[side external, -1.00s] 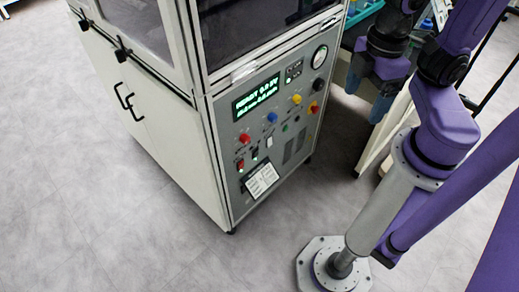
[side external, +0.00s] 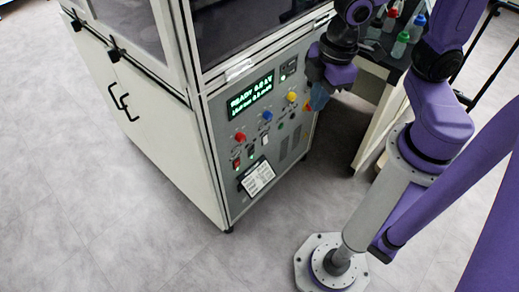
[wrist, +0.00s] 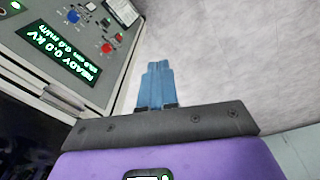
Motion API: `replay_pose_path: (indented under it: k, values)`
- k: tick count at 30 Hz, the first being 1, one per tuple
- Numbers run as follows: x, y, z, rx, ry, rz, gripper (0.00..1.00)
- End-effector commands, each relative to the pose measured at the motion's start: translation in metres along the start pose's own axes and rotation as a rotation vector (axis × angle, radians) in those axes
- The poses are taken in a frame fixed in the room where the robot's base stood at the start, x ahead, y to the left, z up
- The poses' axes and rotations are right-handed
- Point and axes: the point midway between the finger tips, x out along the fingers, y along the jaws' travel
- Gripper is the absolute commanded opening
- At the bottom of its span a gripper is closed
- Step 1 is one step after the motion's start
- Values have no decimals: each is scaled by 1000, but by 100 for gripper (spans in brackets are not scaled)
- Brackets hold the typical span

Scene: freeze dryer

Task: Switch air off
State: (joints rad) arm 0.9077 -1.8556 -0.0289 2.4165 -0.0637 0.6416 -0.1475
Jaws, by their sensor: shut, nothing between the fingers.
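The freeze dryer's control panel (side external: 285,135) carries a lit green display (side external: 250,94), a red knob (side external: 240,138), a blue knob (side external: 267,115) and a yellow knob (side external: 292,96). Small switches (side external: 264,140) sit below the knobs; I cannot read which is air. In the wrist view the panel is upside down at the upper left, with the red knob (wrist: 107,47) and blue knob (wrist: 73,16). My gripper (side external: 318,103) is in front of the panel's right side, hiding the round gauge. Its blue fingers (wrist: 156,70) are together and empty, over floor in the wrist view.
A white label card (side external: 257,178) is on the lower panel. The cabinet's side doors with black handles (side external: 123,106) are at the left. A bench with bottles (side external: 400,44) stands behind my arm at the right. Grey floor (side external: 120,235) is open in front.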

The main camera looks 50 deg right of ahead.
Motion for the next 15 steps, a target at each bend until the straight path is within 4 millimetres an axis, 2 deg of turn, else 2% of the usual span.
replay_pose_path:
  k: [6,15]
  values:
    - [42,39,-27,-40,40,38,0]
    - [106,93,-46,-112,102,85,0]
